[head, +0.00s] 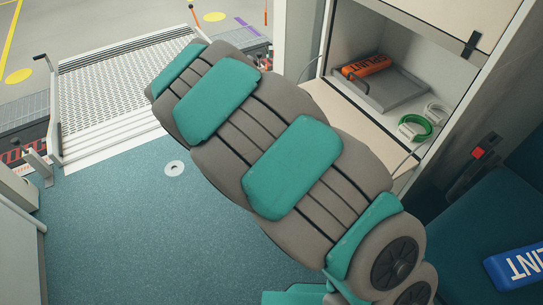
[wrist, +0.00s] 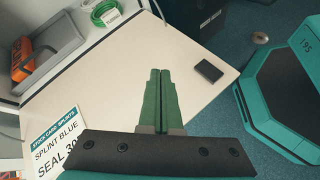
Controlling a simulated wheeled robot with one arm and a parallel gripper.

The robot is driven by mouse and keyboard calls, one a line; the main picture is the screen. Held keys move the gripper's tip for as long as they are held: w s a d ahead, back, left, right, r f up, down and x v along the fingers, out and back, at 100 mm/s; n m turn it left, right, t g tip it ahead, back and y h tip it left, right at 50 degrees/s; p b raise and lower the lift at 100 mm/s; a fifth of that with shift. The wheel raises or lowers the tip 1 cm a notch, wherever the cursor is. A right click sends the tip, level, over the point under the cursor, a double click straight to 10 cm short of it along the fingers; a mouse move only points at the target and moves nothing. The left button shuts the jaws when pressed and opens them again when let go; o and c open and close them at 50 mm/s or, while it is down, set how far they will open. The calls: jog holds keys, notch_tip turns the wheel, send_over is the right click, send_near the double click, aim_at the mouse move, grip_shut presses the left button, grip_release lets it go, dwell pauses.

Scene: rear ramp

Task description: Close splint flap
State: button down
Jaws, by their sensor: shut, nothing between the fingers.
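The splint flap looks like the cream panel (head: 345,122) folded down open in front of the cabinet compartment, partly hidden by my arm in the head view. In the wrist view the cream flap (wrist: 105,75) fills the middle, with a small black piece (wrist: 207,71) near its outer edge. A stock card (wrist: 55,140) reading "SPLINT BLUE" shows at lower left. An orange splint (head: 366,66) lies in the open compartment and shows at the wrist view's left (wrist: 27,60). My gripper (wrist: 159,73) is shut and empty over the flap; contact cannot be told. The head view hides it.
A grey tray (head: 392,90) and a green coil (head: 415,127) are in the compartment. Another cream panel (head: 480,18) with a black catch is above. A blue splint (head: 515,268) lies on the dark seat at right. Blue floor (head: 110,230) is clear at left, before the ramp (head: 125,75).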

jog(key=w+a+f+n+t+b, duration=0.1)
jog(key=a+f+n+t, duration=0.35)
jog(key=a+f, duration=0.4)
jog(key=w+a+f+n+t, duration=0.1)
jog(key=a+f+n+t, duration=0.35)
jog(key=a, duration=0.65)
jog(key=w+d+n+g+b, duration=0.1)
jog(key=w+d+g, duration=0.1)
jog(key=w+d, duration=0.3)
jog(key=shift+w+d, duration=0.25)
jog(key=shift+d, duration=1.3)
jog(key=shift+r, duration=0.1)
